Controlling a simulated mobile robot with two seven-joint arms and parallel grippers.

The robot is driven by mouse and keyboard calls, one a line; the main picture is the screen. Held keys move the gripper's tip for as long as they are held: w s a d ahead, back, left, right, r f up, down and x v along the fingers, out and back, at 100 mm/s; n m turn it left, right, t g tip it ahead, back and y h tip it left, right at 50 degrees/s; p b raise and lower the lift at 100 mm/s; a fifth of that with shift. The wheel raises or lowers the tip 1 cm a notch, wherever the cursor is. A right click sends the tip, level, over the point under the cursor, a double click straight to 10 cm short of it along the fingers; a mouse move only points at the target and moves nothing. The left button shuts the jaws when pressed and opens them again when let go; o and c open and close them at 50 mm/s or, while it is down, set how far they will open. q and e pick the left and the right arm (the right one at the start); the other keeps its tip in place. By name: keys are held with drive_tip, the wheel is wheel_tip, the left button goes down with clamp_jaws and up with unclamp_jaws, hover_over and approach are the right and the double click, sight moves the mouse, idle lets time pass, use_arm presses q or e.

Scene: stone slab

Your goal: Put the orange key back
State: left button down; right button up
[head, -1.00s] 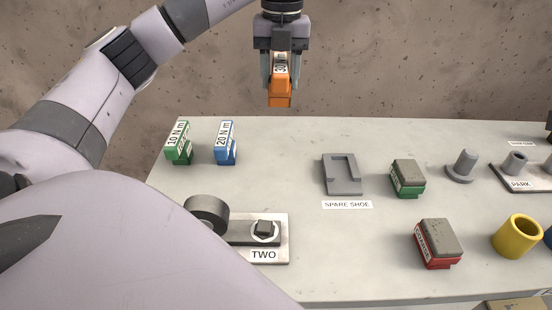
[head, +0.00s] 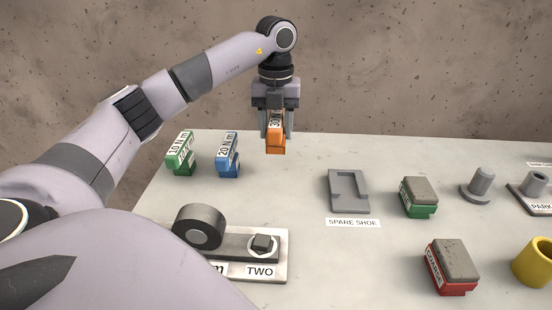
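The orange key (head: 275,142) is a small block with a white label whose text I cannot fully read. My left gripper (head: 276,128) is shut on it and holds it upright near the back edge of the slab. I cannot tell whether its bottom touches the slab. The green 10 N m key (head: 181,157) and the blue 20 N m key (head: 228,160) stand in a row to its left. My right gripper is not in view.
A grey SPARE SHOE holder (head: 348,192), a green block (head: 419,198) and a red block (head: 450,268) are on the right. A grey peg (head: 478,186) and a yellow cup (head: 535,262) stand farther right. A fixture marked TWO (head: 262,256) is at front. The slab (head: 300,185) is clear between.

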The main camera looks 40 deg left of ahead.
sight(276, 117)
use_arm(q)
drive_tip(key=shift+f, duration=3.55)
drive_tip(key=shift+f, duration=0.1)
drive_tip(key=c, duration=0.5)
unclamp_jaws()
drive_tip(key=shift+f, duration=0.1)
wheel_tip(276, 117, up, 12)
drive_tip(key=shift+r, duration=0.2)
